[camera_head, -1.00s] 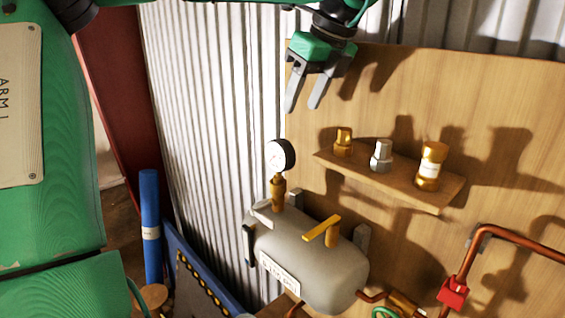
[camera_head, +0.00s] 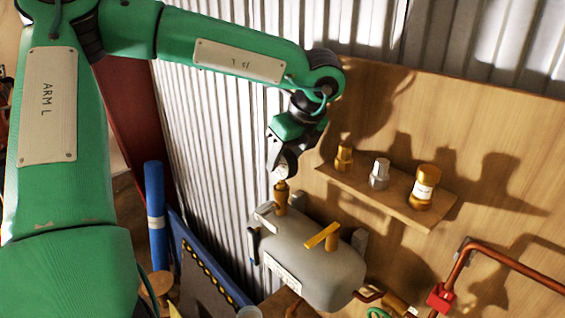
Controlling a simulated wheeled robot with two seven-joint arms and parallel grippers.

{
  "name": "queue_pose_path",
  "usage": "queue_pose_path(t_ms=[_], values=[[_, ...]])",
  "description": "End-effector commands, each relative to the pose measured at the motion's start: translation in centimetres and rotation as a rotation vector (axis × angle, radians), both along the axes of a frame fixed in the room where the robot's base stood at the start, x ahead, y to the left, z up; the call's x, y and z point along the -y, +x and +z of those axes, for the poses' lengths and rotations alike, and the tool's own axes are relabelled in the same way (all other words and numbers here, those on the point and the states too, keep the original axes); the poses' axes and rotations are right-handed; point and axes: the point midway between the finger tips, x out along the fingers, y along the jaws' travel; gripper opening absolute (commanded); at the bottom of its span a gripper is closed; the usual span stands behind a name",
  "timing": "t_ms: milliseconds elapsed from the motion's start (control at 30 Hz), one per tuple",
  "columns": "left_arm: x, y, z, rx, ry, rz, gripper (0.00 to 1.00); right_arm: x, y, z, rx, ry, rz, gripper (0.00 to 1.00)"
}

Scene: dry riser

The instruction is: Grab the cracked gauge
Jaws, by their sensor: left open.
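The gauge (camera_head: 280,172) has a white dial and stands on a brass stem (camera_head: 281,196) on top of the grey tank (camera_head: 315,262). My left gripper (camera_head: 281,160) is open and has come down at the gauge head. Its fingers hide much of the gauge, and a crack cannot be made out. I cannot tell whether the fingers touch the gauge. My right gripper is not in view.
A wooden shelf (camera_head: 393,203) to the right holds a brass fitting (camera_head: 343,158), a silver fitting (camera_head: 379,173) and a labelled brass cylinder (camera_head: 424,187). A yellow lever (camera_head: 322,235) sits on the tank. Copper pipe with a red fitting (camera_head: 440,298) runs at right.

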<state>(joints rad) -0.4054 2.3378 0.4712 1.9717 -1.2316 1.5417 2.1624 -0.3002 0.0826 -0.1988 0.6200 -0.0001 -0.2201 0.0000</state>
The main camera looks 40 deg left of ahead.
Motion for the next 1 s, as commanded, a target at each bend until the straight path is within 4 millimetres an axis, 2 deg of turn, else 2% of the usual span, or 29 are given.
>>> queue_pose_path(t_ms=[33, 100, 400, 467, 667, 1000], values=[[-0.2, -0.1, -0.3, -0.005, -0.003, 0.000, 0.48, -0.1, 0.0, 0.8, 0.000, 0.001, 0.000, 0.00], [-0.4, -0.1, -0.9, -0.003, -0.002, 0.001, 0.48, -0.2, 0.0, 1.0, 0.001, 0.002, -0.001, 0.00], [-0.6, -0.1, -1.5, 0.000, 0.000, 0.000, 0.48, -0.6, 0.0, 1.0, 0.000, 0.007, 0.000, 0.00], [-0.6, -0.1, -1.5, 0.000, 0.000, 0.000, 0.40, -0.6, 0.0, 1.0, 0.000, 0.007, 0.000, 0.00], [-0.6, -0.1, -1.5, -0.001, 0.000, 0.001, 0.01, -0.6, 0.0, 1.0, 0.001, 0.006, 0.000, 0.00], [-0.6, 0.0, -1.1, 0.003, 0.001, 0.002, 0.00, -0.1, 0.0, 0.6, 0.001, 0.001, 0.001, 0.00]])
